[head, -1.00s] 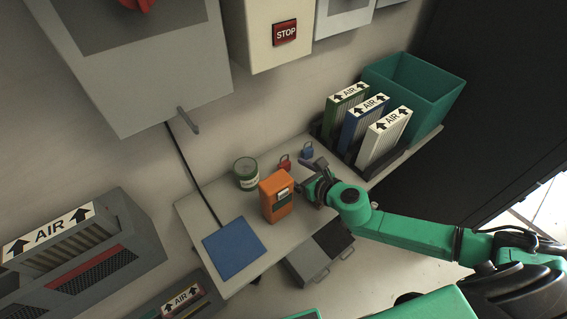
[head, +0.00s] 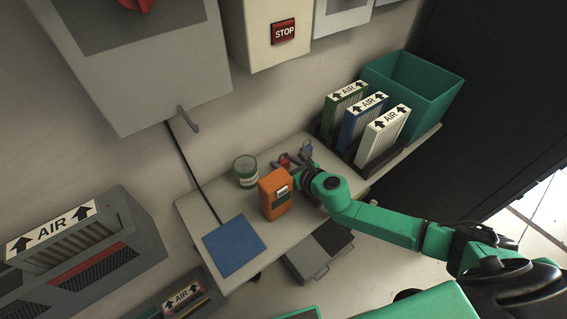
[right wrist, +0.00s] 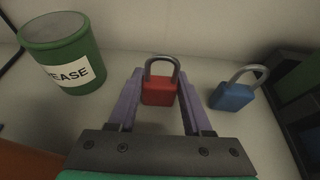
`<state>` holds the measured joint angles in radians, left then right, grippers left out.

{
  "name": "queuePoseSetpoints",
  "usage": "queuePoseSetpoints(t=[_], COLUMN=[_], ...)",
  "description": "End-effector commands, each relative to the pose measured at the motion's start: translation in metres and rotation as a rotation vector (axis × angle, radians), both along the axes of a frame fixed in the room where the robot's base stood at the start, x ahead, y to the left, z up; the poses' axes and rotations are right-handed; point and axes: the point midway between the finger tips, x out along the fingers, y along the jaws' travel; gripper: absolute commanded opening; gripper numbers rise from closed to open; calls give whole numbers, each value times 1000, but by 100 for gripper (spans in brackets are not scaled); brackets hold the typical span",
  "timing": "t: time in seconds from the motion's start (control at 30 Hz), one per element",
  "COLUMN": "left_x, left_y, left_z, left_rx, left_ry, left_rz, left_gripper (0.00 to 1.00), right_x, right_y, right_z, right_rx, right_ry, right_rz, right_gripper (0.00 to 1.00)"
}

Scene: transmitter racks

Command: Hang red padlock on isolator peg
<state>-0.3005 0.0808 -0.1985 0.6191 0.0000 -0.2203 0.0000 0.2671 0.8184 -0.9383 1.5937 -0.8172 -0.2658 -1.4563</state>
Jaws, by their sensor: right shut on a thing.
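The red padlock (head: 285,160) stands upright on the shelf, its shackle up. In the right wrist view the padlock (right wrist: 159,92) sits between the two fingers of my right gripper (right wrist: 158,84), which is shut on its body. In the head view the right gripper (head: 290,163) reaches it from the right and partly covers it. The isolator peg (head: 188,120) sticks out at the lower right of the grey isolator box (head: 150,75), which has a red knob (head: 135,4). The peg is bare. My left gripper is not in view.
A blue padlock (head: 307,148) stands close to the right of the red one. A green grease tin (head: 246,171) and an orange device (head: 275,195) stand to the left. Air filters (head: 364,118) and a green bin (head: 415,95) are at the right. A blue mat (head: 234,246) lies at left.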

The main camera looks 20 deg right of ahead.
Motion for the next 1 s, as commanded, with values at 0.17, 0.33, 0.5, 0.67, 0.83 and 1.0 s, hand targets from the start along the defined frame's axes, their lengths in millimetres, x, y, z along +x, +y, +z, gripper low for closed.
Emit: queuePoseSetpoints(t=[0.17, 0.33, 0.5, 0.67, 0.83, 1.0], left_x=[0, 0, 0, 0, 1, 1], left_y=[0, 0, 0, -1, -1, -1], left_z=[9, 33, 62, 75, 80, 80], left_rx=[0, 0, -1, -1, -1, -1], left_ry=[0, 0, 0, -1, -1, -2], left_rz=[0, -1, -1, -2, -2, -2], left_gripper=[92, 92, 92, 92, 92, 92], right_x=[1, 1, 1, 0, 0, 0], right_y=[0, 0, 0, 0, 0, 0], right_z=[15, 57, 124, 172, 197, 200], right_rx=[0, -2, -1, 0, 0, 0], right_ry=[-2, -5, -7, -4, -1, 1], right_rz=[0, 2, 2, 1, 0, 0], right_gripper=[0, 0, 0, 0, 0, 0])
